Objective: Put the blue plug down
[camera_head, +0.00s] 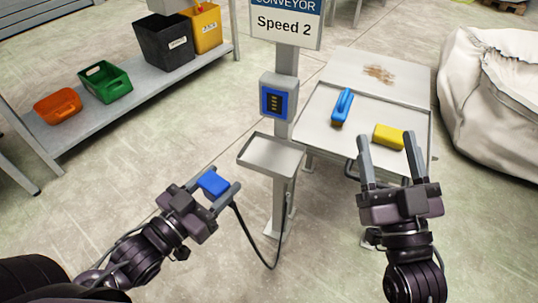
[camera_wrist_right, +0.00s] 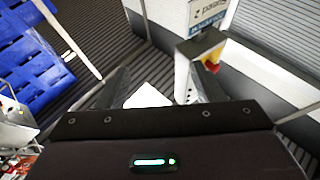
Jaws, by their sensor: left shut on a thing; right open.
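The blue plug (camera_head: 213,183) is held between the fingers of my left gripper (camera_head: 216,188), in the lower left middle of the head view. A black cable hangs in a loop from beside the plug towards the post. The blue socket box (camera_head: 276,102) with a dark slotted face sits on the grey post. A small empty grey tray (camera_head: 270,156) is fixed to the post below it, up and right of my left gripper. My right gripper (camera_head: 390,150) is open and empty, in front of the metal table at the right.
The metal table (camera_head: 362,148) holds a blue-handled brush (camera_head: 342,107) and a yellow sponge-like block (camera_head: 389,137). A "Speed 2" sign (camera_head: 286,24) tops the post. A shelf at left carries orange (camera_head: 58,106), green (camera_head: 105,82), black and yellow bins. A large white sack (camera_head: 495,100) stands right.

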